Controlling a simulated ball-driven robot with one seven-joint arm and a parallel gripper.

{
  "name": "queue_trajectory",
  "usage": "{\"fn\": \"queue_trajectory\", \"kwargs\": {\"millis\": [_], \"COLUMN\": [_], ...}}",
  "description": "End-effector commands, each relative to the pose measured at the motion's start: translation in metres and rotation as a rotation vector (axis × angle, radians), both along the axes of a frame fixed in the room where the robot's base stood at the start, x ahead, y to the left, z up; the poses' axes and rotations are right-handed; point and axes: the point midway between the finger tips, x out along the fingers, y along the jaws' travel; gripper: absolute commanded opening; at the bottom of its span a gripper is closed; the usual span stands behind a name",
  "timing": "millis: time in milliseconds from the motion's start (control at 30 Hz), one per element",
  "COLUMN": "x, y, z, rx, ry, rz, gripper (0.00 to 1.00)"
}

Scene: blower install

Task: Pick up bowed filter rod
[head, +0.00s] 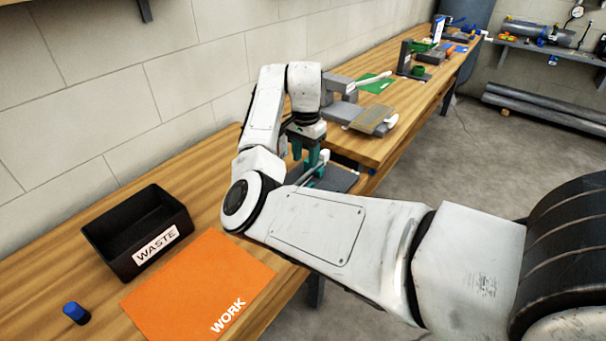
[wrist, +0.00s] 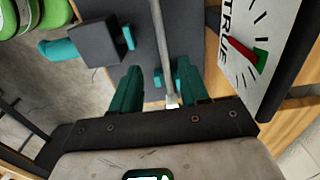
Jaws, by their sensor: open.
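A long thin grey rod (wrist: 161,45) lies above a dark grey plate (wrist: 190,40) in the wrist view, running from the top edge down to a pale end. I take it to be the filter rod; a bow is hard to make out. A teal support (wrist: 157,79) sits beside its lower part. My gripper (wrist: 160,80) is open, with one teal finger on each side of the rod and gaps visible. In the head view my gripper (head: 312,158) points down over the plate (head: 343,178), and my arm hides much of this spot.
A dial gauge (wrist: 240,60) marked TRUE stands close at the right in the wrist view. A black WASTE bin (head: 140,232), an orange WORK mat (head: 195,285) and a blue cap-like piece (head: 76,313) are on the near bench. Bench fixtures (head: 375,118) stand beyond my gripper.

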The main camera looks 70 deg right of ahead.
Motion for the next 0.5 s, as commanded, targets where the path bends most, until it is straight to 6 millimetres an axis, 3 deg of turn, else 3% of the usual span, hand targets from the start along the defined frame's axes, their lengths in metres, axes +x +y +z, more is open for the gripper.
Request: {"fn": "queue_trajectory", "kwargs": {"millis": [167, 500], "x": [0.001, 0.005], "y": [0.0, -0.002], "z": [-0.012, -0.054], "rx": [0.001, 0.001], "ry": [0.002, 0.002], "rz": [0.0, 0.0], "gripper": [0.45, 0.45]}}
